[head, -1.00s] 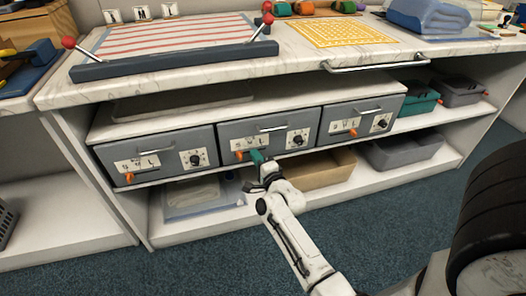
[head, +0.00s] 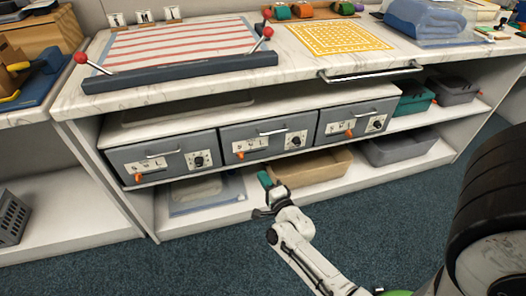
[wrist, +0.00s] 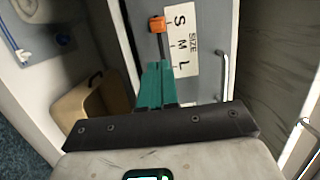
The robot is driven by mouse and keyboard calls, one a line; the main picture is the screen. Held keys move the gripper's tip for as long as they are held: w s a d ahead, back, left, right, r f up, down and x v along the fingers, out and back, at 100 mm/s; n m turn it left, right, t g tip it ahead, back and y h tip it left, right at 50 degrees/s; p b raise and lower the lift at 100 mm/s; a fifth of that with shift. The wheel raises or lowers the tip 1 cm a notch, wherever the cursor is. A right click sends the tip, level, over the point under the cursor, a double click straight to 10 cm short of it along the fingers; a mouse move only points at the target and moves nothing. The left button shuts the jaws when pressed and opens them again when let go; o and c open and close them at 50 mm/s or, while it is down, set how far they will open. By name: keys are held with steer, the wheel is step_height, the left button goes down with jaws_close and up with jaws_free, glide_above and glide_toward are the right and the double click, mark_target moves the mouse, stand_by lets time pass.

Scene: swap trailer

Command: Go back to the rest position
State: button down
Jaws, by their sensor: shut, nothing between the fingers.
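My gripper (head: 267,181) is in front of the shelf unit, low and a little apart from the middle grey drawer box (head: 267,138). Its teal fingers are closed together and empty. In the wrist view the closed fingers (wrist: 154,82) point toward the grey box front, which carries a white "SIZE S M L" label (wrist: 181,42) and an orange-tipped lever (wrist: 157,24). The lever's orange tip also shows in the head view (head: 240,155). My white arm reaches up from the bottom of the head view.
Grey boxes stand at left (head: 165,158) and right (head: 352,125) of the middle one. A tan bin (head: 318,170) and a clear tray (head: 204,192) lie on the lower shelf. The countertop edge (head: 210,95) overhangs above. Blue carpet (head: 200,262) in front is clear.

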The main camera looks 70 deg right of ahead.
stand_by(0.5)
steer(key=w+a+n+y, duration=0.4)
steer(key=a+n+y, duration=0.2)
steer(key=a+n, duration=0.15)
steer(key=s+a+n+g+y, duration=0.5)
steer(key=s+a+n+g, duration=0.45)
steer(key=a+n, duration=0.55)
steer(key=s+a+r+n+g, duration=0.2)
steer(key=s+r+n+g, duration=0.15)
steer(key=s, duration=0.55)
step_height(320, 180, up, 20)
steer(key=p, duration=2)
steer(key=shift+f+m+p, duration=0.2)
steer(key=shift+m+p, duration=0.1)
steer(key=shift+m, duration=0.1)
steer(key=shift+w, duration=0.1)
stand_by(1.0)
